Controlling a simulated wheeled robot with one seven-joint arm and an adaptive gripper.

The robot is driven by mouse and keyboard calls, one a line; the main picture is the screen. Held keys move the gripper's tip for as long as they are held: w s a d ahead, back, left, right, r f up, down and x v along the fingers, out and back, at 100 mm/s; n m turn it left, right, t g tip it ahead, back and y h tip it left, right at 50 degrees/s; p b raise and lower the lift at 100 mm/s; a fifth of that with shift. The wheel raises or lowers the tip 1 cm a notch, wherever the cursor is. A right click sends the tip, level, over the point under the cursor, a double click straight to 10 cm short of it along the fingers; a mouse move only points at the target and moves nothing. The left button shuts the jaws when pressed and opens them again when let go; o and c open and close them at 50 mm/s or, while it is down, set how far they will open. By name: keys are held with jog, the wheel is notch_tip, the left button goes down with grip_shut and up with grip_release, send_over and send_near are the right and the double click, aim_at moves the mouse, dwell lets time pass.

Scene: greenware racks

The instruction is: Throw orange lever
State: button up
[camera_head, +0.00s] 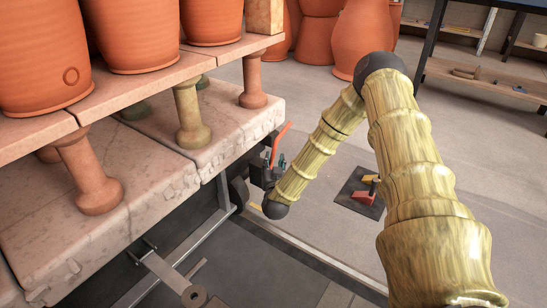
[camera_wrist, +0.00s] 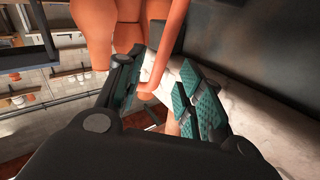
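The orange lever (camera_head: 279,142) is a slim bar that slants up to the right beside the edge of the stone slab in the head view. In the wrist view the lever (camera_wrist: 168,55) runs down between my fingers, its lower end close to the left finger's teal pad. My gripper (camera_head: 274,161) is at the lever, its teal finger pads around the bar. In the wrist view my gripper (camera_wrist: 162,98) is open, with a gap between the lever and the right finger pads. I cannot tell whether the left pad touches it. The lever's base is hidden.
A stone slab (camera_head: 150,165) with pillars carries a shelf of large terracotta pots (camera_head: 130,35) on the left. More pots (camera_head: 362,35) stand on the floor behind. A dark plate with red and yellow parts (camera_head: 366,190) lies on the floor. A metal frame (camera_head: 200,235) runs below the slab.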

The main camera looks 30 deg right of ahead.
aim_at(274, 153)
jog(key=b+x, duration=0.2)
jog(key=x, duration=0.2)
jog(key=shift+w+d+f, duration=0.15)
jog(key=shift+w+d, duration=0.05)
jog(key=shift+w, duration=0.1)
jog(key=shift+w+d, duration=0.25)
jog(key=shift+w, duration=0.25)
jog(key=shift+c, duration=0.3)
grip_shut()
